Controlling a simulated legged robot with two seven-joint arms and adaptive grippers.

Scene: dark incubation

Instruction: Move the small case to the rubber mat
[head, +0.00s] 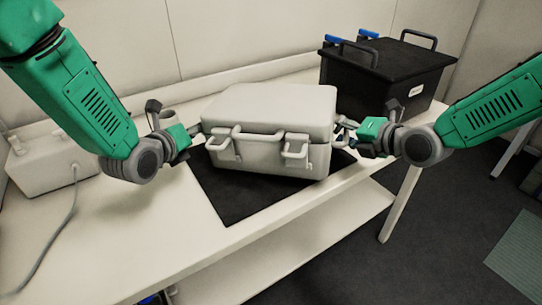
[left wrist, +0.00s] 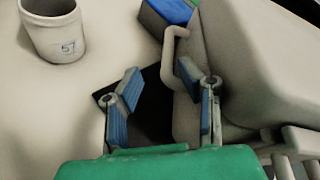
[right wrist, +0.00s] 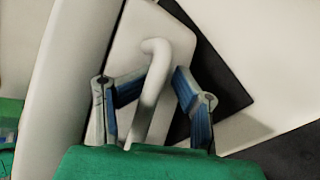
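The small case (head: 268,108) is pale grey with a front handle and two latches. It sits upright over the back part of the black rubber mat (head: 240,206), whose front and right edges show; I cannot tell if its base fully touches the mat. My left gripper (head: 193,136) is at the case's left side. In the left wrist view its fingers (left wrist: 155,88) are apart, with the side handle (left wrist: 168,75) between them, nearer the right finger. My right gripper (head: 352,126) is at the right side. In the right wrist view its fingers (right wrist: 150,92) stand apart on either side of the other side handle (right wrist: 158,68).
A black bin (head: 385,75) with handles and blue clips stands behind right. A white device (head: 50,162) with a cable is at the left. A white cup (left wrist: 55,32) stands left of the case. The table (head: 135,240) is clear at front left.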

